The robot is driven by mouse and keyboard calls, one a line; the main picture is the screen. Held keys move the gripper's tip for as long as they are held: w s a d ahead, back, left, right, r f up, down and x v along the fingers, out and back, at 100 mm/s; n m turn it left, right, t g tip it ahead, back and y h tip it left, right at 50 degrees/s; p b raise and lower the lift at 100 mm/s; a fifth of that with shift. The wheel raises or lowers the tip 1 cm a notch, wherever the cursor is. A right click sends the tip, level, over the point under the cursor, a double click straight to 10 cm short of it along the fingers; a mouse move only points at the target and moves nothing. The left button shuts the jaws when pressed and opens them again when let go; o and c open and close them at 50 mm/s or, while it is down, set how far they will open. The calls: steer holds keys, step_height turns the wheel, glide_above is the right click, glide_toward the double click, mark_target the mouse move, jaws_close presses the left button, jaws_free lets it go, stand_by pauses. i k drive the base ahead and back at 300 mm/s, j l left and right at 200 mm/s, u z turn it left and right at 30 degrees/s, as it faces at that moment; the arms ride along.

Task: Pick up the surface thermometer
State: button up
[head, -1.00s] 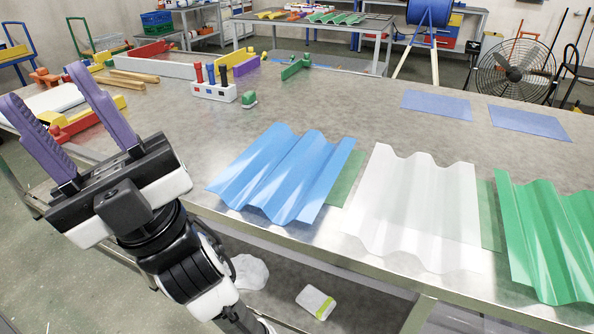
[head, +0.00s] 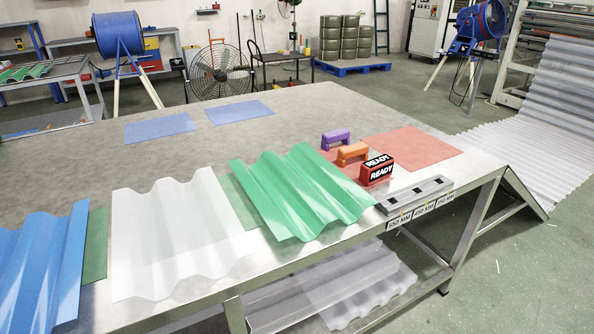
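I cannot make out anything that is clearly a surface thermometer in the head view. Two small arch-shaped handled blocks, one purple (head: 336,138) and one orange (head: 352,153), stand on the right part of the metal table (head: 285,107); I cannot tell what they are. My gripper is out of view.
Blue (head: 40,262), clear white (head: 178,235) and green (head: 300,190) corrugated sheets lie along the table's front. A grey bar (head: 414,194) with length labels lies at the right corner. Blue mats (head: 160,127) and a red mat (head: 413,148) lie flat behind. Clear sheets (head: 340,285) lie below.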

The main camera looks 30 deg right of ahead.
mark_target(373, 171)
steer(key=l+z, duration=0.1)
steer(key=l, duration=0.5)
steer(key=i+l+z, duration=0.1)
steer(key=l, duration=0.55)
steer(key=i, duration=1)
